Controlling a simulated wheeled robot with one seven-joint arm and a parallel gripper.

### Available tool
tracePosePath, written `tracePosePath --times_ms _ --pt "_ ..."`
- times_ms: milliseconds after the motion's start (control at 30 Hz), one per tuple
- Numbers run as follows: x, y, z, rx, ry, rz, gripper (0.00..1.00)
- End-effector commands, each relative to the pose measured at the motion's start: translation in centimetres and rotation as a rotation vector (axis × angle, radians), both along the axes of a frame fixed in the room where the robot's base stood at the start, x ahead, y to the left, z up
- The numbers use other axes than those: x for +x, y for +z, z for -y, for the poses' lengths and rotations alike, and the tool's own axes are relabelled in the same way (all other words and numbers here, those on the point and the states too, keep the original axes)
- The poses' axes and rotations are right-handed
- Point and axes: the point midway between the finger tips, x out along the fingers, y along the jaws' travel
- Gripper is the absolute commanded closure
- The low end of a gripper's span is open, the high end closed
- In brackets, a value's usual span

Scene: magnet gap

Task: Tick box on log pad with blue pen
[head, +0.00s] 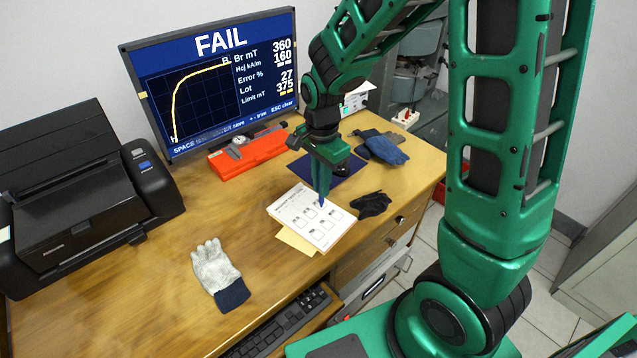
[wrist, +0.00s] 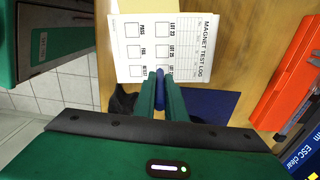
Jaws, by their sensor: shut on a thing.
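The log pad (head: 300,216) lies on the wooden desk near its front edge. It is white with printed rows of boxes. The boxes in sight look empty. My gripper (head: 322,180) is shut on the blue pen (head: 321,202), which points down over the right part of the pad. The blue pen (wrist: 159,88) also shows between the fingers in the wrist view. I cannot tell whether its tip touches the paper.
The monitor (head: 215,85) reads FAIL. A black glove (head: 371,204) lies close right of the pad, a grey glove (head: 216,270) to the left. A yellow sheet (head: 293,240) sticks out under the pad. An orange case (head: 250,152) and dark blue mat (head: 345,172) lie behind.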

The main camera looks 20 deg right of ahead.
Motion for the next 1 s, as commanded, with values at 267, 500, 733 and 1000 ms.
tracePosePath --times_ms 267,500,733,1000 --pt "0.21 0.01 0.1 0.0 -0.001 0.0 1.0" --pt "0.43 0.01 0.22 0.0 -0.001 0.0 1.0" --pt "0.52 0.02 0.24 0.0 -0.001 0.0 1.0" --pt "0.73 -0.01 0.33 0.0 -0.001 0.0 1.0"
